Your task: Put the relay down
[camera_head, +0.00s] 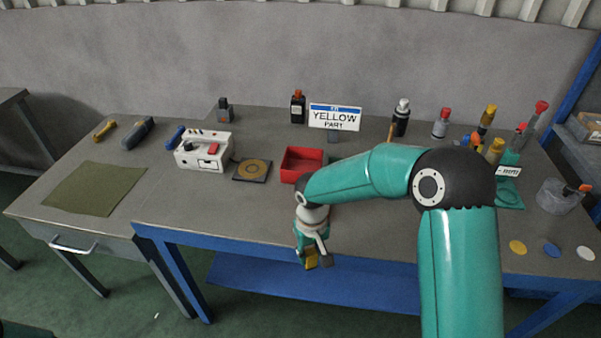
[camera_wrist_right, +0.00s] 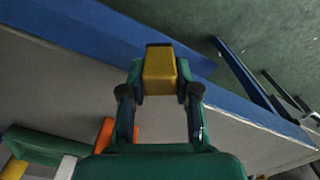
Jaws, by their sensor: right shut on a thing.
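My right gripper (camera_head: 311,255) reaches down at the front edge of the workbench (camera_head: 240,222). It is shut on a yellow block, the relay (camera_head: 312,260), which shows between the fingertips in the right wrist view (camera_wrist_right: 159,74). In the head view the relay appears over the bench's front edge; its height above the bench is hard to tell. A sign (camera_head: 335,117) at the back reads "YELLOW PART". My left gripper is not in view.
A red open tray (camera_head: 303,152) stands behind the right gripper. Left of it are a square plate with a ring (camera_head: 252,170), a white device (camera_head: 203,150) and a green mat (camera_head: 94,188). The front middle is clear.

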